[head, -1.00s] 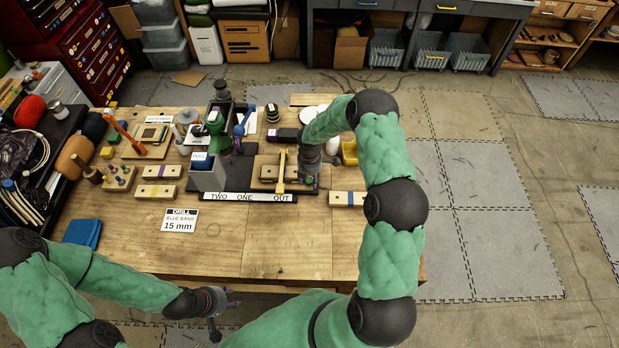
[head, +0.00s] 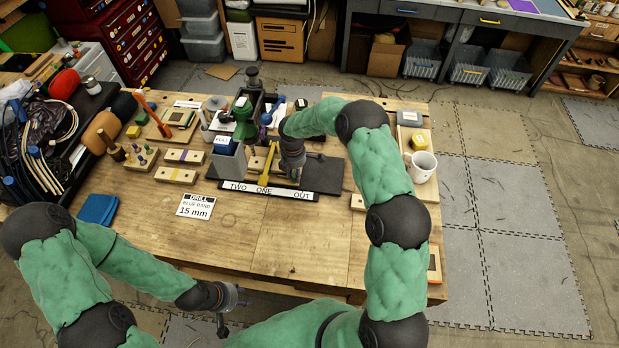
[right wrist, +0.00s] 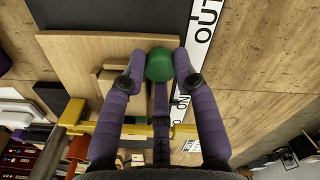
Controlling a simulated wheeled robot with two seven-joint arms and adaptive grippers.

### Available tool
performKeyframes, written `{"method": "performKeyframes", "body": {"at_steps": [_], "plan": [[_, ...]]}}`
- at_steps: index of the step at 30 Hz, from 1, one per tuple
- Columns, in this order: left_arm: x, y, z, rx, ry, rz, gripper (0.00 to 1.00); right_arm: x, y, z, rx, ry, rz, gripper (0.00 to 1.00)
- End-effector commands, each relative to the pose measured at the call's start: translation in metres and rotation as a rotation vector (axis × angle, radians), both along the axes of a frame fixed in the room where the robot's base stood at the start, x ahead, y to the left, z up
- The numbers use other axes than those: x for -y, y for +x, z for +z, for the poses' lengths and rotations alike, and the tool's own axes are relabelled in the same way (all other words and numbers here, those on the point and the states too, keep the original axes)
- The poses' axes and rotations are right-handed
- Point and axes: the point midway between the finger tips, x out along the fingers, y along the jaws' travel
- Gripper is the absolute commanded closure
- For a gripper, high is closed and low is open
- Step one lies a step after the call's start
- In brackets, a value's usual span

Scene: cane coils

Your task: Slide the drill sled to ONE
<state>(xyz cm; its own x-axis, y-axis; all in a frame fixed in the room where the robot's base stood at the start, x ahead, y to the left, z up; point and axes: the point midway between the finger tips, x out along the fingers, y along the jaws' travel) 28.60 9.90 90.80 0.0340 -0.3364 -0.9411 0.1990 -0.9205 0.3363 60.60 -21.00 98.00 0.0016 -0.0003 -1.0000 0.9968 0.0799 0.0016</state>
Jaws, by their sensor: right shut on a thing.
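The drill sled (right wrist: 90,50) is a light wooden board with a yellow pointer bar (head: 268,164) across it. It lies on a dark base (head: 325,176) behind a white label strip (head: 285,193) reading TWO, ONE, OUT. In the head view the pointer's near end stands about at ONE. My right gripper (head: 294,176) is over the sled's near right part. In the right wrist view its purple fingers are shut on a green knob (right wrist: 160,65). My left gripper (head: 236,308) is empty, in front of the table's near edge, fingers spread.
A grey upright box (head: 228,160) stands just left of the sled. A card (head: 196,206) reads drill, blue band, 15 mm. Banded wooden blocks (head: 176,174) lie further left. A white mug (head: 421,166) stands at the right. The table's front is clear.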

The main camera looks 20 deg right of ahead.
Motion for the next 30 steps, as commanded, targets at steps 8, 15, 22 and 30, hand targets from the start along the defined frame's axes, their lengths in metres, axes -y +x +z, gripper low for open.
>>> {"method": "performKeyframes", "body": {"at_steps": [8, 15, 22, 30], "plan": [[0.000, 0.000, 0.000, 0.001, 0.000, 0.000, 0.60, -0.002, 0.002, 0.001, 0.000, 0.000, -0.002, 1.00], [0.000, 0.000, 0.000, 0.001, 0.000, 0.000, 0.60, -0.002, 0.001, 0.001, 0.000, 0.000, -0.002, 0.47], [0.000, 0.000, 0.000, 0.001, 0.000, 0.000, 0.60, -0.002, 0.001, 0.001, -0.001, 0.000, -0.001, 0.47], [0.000, 0.000, 0.000, 0.001, 0.000, 0.000, 0.60, -0.002, 0.003, 0.028, 0.004, -0.001, -0.001, 0.47]]}}
